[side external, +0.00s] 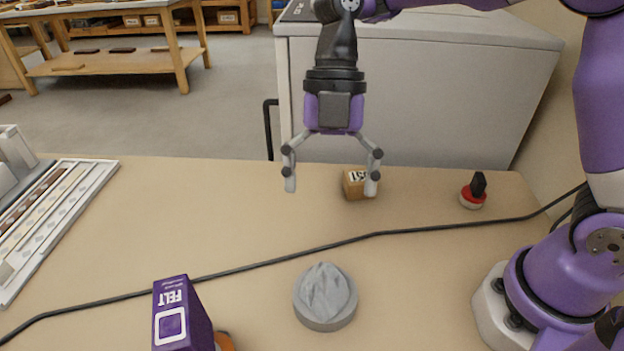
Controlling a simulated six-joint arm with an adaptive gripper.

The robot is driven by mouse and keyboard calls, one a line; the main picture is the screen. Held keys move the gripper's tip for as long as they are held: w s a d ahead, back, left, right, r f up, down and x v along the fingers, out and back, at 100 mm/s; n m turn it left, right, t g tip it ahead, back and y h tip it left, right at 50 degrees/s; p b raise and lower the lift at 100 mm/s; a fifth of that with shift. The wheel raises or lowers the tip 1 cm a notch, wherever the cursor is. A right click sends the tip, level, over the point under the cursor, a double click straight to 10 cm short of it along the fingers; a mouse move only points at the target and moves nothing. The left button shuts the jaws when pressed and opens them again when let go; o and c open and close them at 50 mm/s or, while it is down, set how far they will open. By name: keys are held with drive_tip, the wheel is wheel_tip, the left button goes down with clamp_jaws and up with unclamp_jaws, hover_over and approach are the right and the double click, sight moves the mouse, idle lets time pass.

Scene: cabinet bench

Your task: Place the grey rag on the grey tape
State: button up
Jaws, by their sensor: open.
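The grey rag (325,284) is a crumpled, peaked cloth lying on top of a round grey disc, which looks like the grey tape (326,321), at the front middle of the bench. The rag covers most of the tape's top; the tape's side wall shows at the front. My gripper (331,187) points down with its fingers spread wide and nothing between them. It is above the back part of the bench, clear of the rag and the tape.
A small brown box (353,187) is partly behind my right fingertip. A red and white round object with a black handle (474,192) stands at the back right. A purple felt box (178,316) stands front left. A black cable (330,246) crosses the bench. A white tray (92,190) lies left.

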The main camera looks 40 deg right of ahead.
drive_tip(key=s+d+r+m+t+h, duration=0.1)
drive_tip(key=d+m+t, duration=0.3)
drive_tip(key=m, duration=0.9)
drive_tip(key=s+d+r+m+t+h, duration=0.1)
drive_tip(key=s+d+m+t, duration=0.3)
drive_tip(key=d+m, duration=0.6)
drive_tip(key=m+h, duration=0.1)
drive_tip(key=m, duration=0.3)
drive_tip(key=shift+s+d+r+t, duration=0.25)
drive_tip(key=shift+d+t, duration=0.05)
drive_tip(key=shift+t, duration=0.1)
